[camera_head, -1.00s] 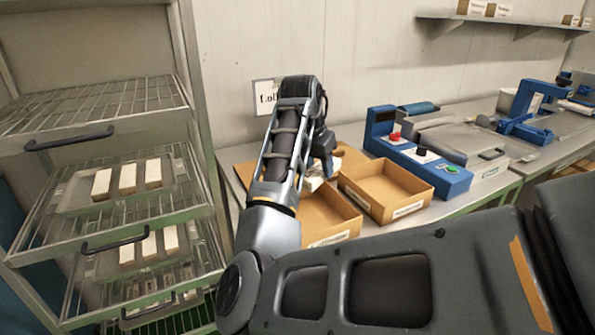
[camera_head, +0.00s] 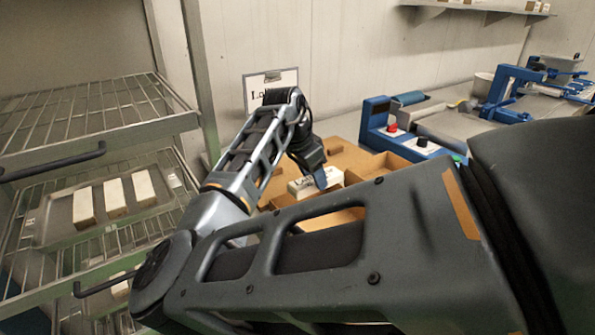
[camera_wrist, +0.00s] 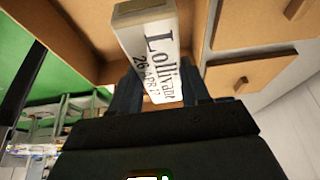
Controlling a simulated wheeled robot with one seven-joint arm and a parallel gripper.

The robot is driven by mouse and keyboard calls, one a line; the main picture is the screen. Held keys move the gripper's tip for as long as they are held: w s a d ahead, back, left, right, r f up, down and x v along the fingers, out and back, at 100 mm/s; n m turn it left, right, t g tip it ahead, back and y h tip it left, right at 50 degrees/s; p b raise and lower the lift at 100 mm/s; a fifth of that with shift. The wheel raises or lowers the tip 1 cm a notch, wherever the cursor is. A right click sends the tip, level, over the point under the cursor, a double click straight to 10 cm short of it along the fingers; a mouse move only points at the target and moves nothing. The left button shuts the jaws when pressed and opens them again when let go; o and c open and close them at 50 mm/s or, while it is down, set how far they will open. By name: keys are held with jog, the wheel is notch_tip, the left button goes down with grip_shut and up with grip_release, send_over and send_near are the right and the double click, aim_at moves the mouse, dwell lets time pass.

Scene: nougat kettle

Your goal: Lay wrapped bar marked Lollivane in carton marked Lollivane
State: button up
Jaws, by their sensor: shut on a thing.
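The wrapped bar (camera_wrist: 148,45) is white and reads "Lollivane" and "26 APR" in the wrist view. My gripper (camera_wrist: 158,92) is shut on it, one finger on each side. In the head view the white bar (camera_head: 304,187) is at the fingertips of my gripper (camera_head: 322,177), above or at an open brown carton (camera_head: 345,216). My arm covers much of that carton, and I cannot tell whether the bar touches it. A second open carton (camera_head: 378,163) is beside it to the right. No carton label is readable now.
A wall sign (camera_head: 268,88) starting "Lol" hangs behind the cartons, partly covered by my arm. A wire rack (camera_head: 85,115) with white bars on trays stands left. A blue machine (camera_head: 378,132) stands right of the cartons. My arm fills the lower middle and right.

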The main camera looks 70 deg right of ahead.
jog(key=shift+f+b, duration=2.85)
jog(key=shift+f, duration=1.55)
jog(key=shift+w+a, duration=0.1)
jog(key=shift+a, duration=0.05)
jog(key=shift+f, duration=0.55)
jog(key=o, duration=1.6)
jog(key=shift+r+p, duration=3)
jog(key=shift+r, duration=1)
